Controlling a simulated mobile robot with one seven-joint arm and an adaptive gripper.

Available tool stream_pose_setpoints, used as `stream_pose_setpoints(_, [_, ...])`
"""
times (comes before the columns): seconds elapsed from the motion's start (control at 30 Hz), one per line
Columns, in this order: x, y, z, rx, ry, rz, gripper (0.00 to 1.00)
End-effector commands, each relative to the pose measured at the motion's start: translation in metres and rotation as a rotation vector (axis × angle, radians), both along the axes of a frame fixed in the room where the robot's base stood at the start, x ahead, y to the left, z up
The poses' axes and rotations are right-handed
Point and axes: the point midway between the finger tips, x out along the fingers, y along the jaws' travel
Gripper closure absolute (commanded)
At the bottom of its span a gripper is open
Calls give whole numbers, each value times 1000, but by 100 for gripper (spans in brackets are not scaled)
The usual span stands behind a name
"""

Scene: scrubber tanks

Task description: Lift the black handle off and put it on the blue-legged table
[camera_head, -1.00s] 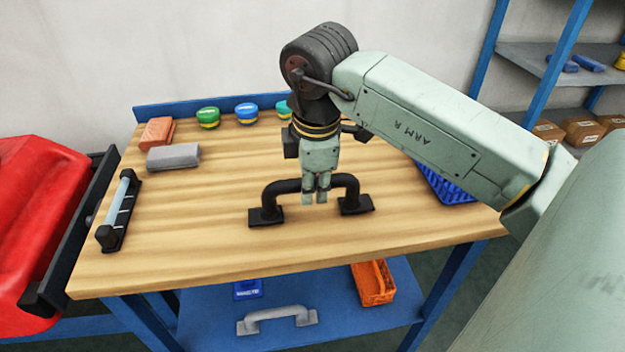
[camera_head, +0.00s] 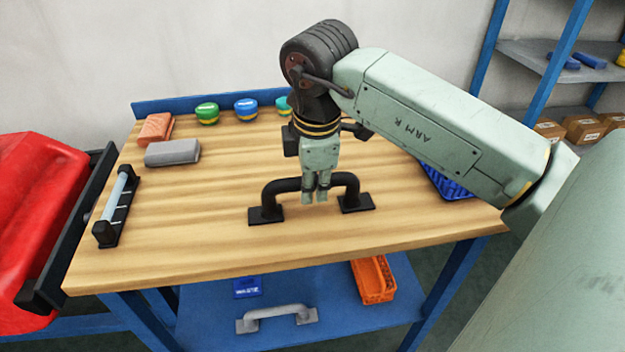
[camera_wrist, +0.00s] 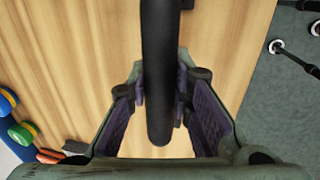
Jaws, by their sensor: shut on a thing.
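The black handle (camera_head: 281,187) is a bar with two flat square feet. It stands upright at the middle of the wooden top of the blue-legged table (camera_head: 200,235), its feet at or very near the surface. My gripper (camera_head: 316,197) points down over the bar and is shut on it near the middle. In the wrist view the bar of the handle (camera_wrist: 160,80) runs between the fingers of my gripper (camera_wrist: 160,95). The fingers hide a short part of the bar.
A grey block (camera_head: 172,153), an orange block (camera_head: 155,128), colored round knobs (camera_head: 207,113) and a black-mounted bar (camera_head: 116,207) are on the tabletop. A blue basket (camera_head: 447,183) is at right. A grey handle (camera_head: 277,314) and orange basket (camera_head: 372,280) are on the lower shelf.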

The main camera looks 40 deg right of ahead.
Motion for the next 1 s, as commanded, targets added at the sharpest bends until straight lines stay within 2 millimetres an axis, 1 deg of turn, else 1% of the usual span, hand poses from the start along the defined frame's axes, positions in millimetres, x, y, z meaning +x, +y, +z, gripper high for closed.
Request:
stream_pose_setpoints(0.83, [0, 0, 2, -1, -1, 0, 100])
stream_pose_setpoints(0.87, [0, 0, 2, -1, -1, 0, 78])
stream_pose_setpoints(1.0, [0, 0, 2, 0, 0, 0, 69])
